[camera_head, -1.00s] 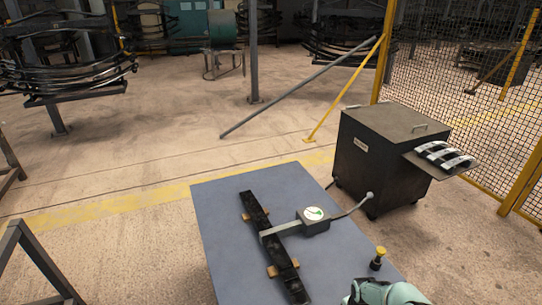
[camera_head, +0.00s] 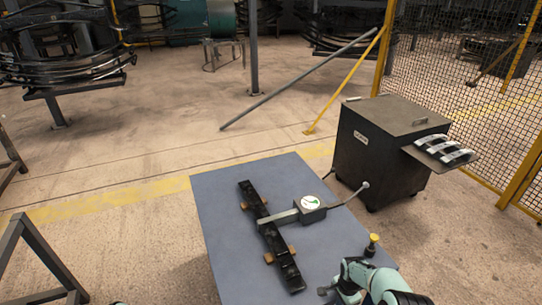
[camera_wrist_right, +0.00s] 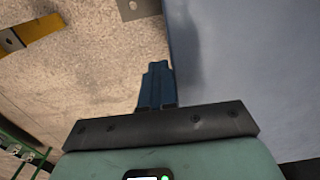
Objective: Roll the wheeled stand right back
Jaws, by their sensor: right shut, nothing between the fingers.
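The wheeled stand appears to be the dark box-shaped cabinet (camera_head: 385,150) right of the table, upright on small casters. It has handles on its top and a side shelf (camera_head: 440,150) holding pale curved pieces. My right gripper (camera_head: 328,290) is low over the near right part of the blue-grey table (camera_head: 225,200), well short of the cabinet. In the right wrist view its blue fingers (camera_wrist_right: 158,68) are shut and empty, beside the table's blue side, with floor below. My left gripper is not clearly visible.
A dark leaf spring (camera_head: 268,238) lies on blocks on the table, with a gauge (camera_head: 311,203) across it and a cable running toward the cabinet. A yellow-topped knob (camera_head: 372,240) stands near the right edge. A yellow-framed mesh fence (camera_head: 470,80) stands behind the cabinet.

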